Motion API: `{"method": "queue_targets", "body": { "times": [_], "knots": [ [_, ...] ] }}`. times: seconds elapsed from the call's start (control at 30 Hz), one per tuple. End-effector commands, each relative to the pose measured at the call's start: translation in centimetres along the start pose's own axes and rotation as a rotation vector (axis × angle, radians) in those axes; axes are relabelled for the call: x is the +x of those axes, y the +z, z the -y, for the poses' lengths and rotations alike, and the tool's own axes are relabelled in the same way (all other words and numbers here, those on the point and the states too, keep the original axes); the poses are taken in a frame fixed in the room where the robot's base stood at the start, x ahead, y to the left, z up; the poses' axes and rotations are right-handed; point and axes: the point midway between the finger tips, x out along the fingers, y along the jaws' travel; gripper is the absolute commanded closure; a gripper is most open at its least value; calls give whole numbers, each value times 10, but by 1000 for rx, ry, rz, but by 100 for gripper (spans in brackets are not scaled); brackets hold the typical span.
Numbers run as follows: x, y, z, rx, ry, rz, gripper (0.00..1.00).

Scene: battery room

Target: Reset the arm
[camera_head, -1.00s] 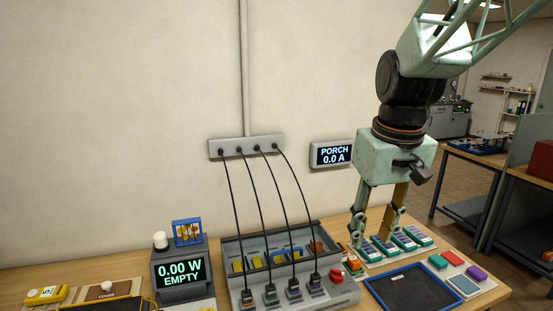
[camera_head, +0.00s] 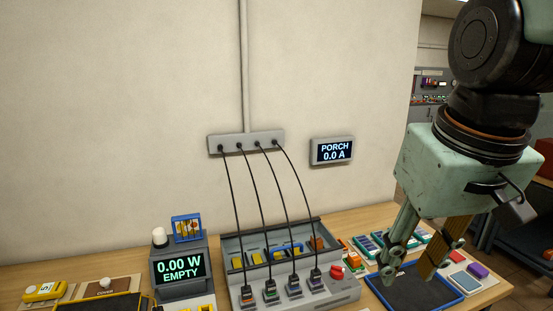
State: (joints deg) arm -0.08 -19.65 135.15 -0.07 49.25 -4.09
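My gripper (camera_head: 407,272) hangs from my pale green arm at the right of the head view. Its two fingers point down and stand apart, with nothing seen between them. The fingers show in front of the blue-rimmed black tray (camera_head: 388,298) and hide part of it. I cannot tell how high above the tray the fingertips are. Several green-and-white modules (camera_head: 369,243) lie on the bench behind the gripper, partly hidden by it.
A grey battery box (camera_head: 262,288) with several black cables and a red knob (camera_head: 337,271) stands left of the tray. A meter (camera_head: 180,270) reads 0.00 W EMPTY. A wall display (camera_head: 332,150) reads PORCH 0.0 A.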

Motion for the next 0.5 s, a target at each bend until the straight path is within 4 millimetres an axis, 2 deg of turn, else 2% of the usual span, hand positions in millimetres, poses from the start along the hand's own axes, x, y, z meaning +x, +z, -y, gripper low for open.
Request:
{"method": "queue_targets", "body": {
  "times": [0.5],
  "knots": [
    [-13,79,6,50,3,-55,68]
  ]
}}
